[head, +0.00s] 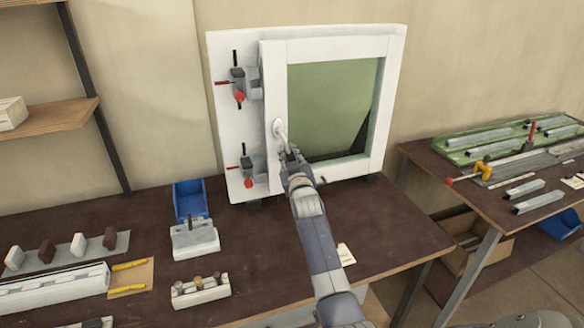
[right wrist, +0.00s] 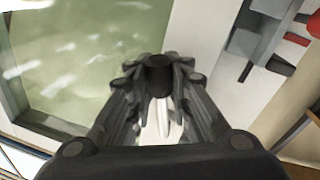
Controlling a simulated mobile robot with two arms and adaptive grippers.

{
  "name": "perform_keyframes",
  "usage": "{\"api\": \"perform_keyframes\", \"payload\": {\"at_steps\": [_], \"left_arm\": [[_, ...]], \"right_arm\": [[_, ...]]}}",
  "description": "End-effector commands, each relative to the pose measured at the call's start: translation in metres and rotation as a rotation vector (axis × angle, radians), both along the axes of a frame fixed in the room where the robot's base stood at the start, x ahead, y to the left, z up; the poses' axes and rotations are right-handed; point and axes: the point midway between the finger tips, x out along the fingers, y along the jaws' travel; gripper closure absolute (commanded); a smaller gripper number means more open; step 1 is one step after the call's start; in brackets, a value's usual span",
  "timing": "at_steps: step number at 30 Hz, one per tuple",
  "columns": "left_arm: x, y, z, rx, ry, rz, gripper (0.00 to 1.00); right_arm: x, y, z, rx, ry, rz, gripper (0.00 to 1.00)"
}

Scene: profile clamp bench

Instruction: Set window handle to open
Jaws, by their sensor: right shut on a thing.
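The white window handle (head: 279,131) sits on the left side of the white window frame (head: 335,46). Its lever points downward, tilted slightly to the right. My right gripper (head: 290,157) is at the lower end of the lever, shut on it. In the right wrist view the white handle (right wrist: 163,118) shows between the dark fingers (right wrist: 160,70); its far part is hidden by them. The green window pane (head: 328,103) is beside the handle. My left gripper is not in view.
Two clamps with red tips (head: 239,96) (head: 248,182) hold the frame's left side to a white board (head: 225,60). A blue bin (head: 190,199) and a grey block (head: 194,240) stand on the dark bench (head: 270,245). A second table (head: 470,182) is at the right.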

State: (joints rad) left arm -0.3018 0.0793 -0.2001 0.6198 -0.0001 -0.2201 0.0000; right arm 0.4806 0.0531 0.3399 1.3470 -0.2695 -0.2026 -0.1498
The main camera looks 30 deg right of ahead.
Motion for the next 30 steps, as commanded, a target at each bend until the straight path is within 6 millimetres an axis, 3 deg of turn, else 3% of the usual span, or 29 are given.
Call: {"api": "perform_keyframes", "payload": {"at_steps": [5,17,30], "left_arm": [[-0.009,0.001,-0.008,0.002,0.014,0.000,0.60],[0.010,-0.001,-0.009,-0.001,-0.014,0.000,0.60],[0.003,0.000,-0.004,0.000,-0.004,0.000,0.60]], "right_arm": [[0.001,-0.012,0.003,-0.171,0.043,-0.002,1.00],[-0.004,-0.032,0.021,-0.542,0.132,-0.001,1.00],[-0.008,-0.046,0.047,-0.937,0.229,-0.001,1.00]]}}
